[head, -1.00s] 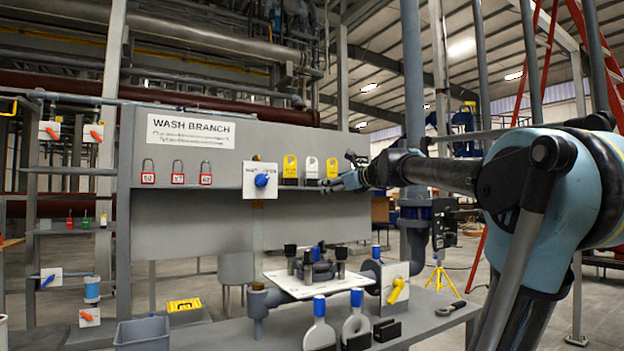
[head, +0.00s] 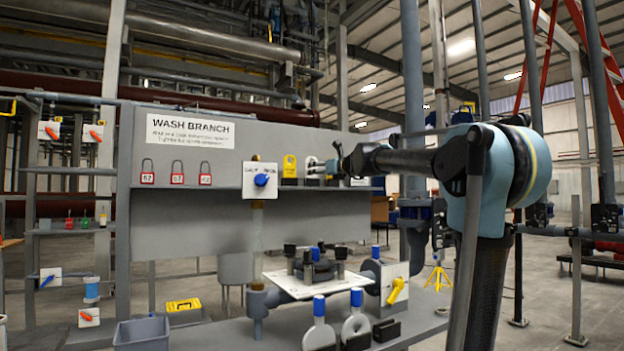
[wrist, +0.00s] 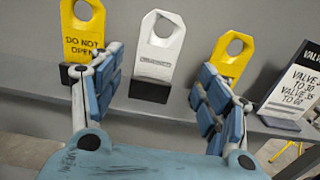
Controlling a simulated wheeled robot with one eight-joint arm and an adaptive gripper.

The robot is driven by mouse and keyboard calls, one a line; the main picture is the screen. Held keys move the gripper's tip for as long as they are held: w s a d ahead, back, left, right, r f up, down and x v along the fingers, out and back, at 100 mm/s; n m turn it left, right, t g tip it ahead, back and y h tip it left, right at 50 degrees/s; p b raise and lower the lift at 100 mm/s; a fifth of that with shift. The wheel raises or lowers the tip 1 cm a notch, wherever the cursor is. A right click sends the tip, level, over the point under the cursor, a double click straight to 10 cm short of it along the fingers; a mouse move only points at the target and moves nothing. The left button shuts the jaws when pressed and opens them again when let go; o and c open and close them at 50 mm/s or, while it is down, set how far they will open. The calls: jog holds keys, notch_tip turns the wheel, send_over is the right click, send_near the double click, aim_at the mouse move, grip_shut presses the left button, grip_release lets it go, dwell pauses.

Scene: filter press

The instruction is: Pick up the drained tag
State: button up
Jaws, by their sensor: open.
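The white tag (wrist: 160,48) with a round hole in its top stands upright in a dark holder (wrist: 150,91) in the wrist view; its dark lettering is blurred. It stands between two yellow tags, the left one (wrist: 84,32) reading DO NOT OPEN and the right one (wrist: 231,55) partly covered by a finger. My gripper (wrist: 160,66) is open and empty, with one blue-padded finger to either side of the white tag and apart from it.
A black-and-white valve sign (wrist: 297,82) stands right of the tags. In the head view, a blue-handled valve plate (head: 262,180) and several red-bodied padlocks (head: 177,178) are to the left. The lower bench holds flanged pipework (head: 315,268) and a grey bin (head: 142,333).

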jog(key=shift+f+x, duration=0.2)
jog(key=shift+x, duration=3.55)
jog(key=shift+a, duration=0.1)
jog(key=c, duration=1)
